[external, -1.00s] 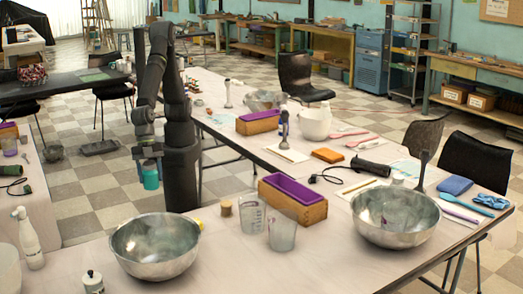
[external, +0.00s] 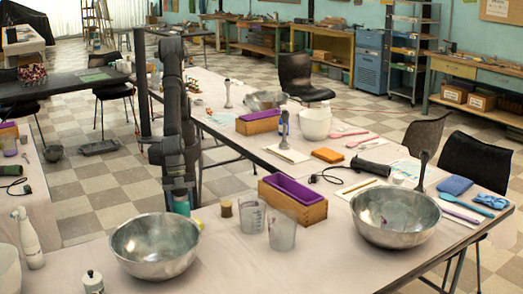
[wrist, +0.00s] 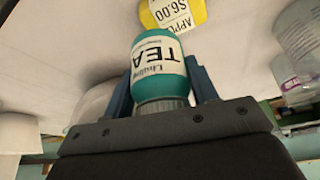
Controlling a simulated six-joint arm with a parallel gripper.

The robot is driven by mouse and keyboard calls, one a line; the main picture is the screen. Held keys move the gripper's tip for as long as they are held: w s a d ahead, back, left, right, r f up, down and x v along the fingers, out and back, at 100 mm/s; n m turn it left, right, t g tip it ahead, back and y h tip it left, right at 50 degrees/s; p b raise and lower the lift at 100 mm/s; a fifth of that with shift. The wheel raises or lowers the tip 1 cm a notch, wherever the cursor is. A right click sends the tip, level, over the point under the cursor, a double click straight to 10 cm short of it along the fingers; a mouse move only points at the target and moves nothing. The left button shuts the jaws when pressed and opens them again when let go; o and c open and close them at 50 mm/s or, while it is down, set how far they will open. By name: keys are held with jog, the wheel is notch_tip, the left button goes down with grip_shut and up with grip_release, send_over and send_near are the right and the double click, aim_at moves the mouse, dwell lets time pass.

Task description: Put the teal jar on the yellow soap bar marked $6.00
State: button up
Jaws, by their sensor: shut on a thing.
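The teal jar (wrist: 160,62) has a white label reading TEA and a grey lid. My gripper (wrist: 160,92) is shut on it, with a blue finger on each side near the lid end. In the external view the jar (external: 181,203) shows as a small teal patch below my gripper (external: 180,188), behind the near table's steel bowl. In the external view the bar is mostly hidden behind the bowl.
A steel bowl (external: 155,247) stands in front of my gripper. To the right are a cork (external: 226,208), two clear measuring cups (external: 252,215) and a wooden mould with purple lining (external: 292,200).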

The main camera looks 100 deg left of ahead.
aim_at(182, 212)
jog(key=shift+f, duration=1.5)
jog(key=o, duration=1.1)
jog(key=shift+f, duration=0.15)
jog(key=v, duration=1.2)
jog(key=shift+d, duration=0.1)
jog(key=x, duration=1.1)
jog(key=shift+w+d+f, duration=0.1)
jog(key=shift+f, duration=0.2)
jog(key=shift+r, duration=1.55)
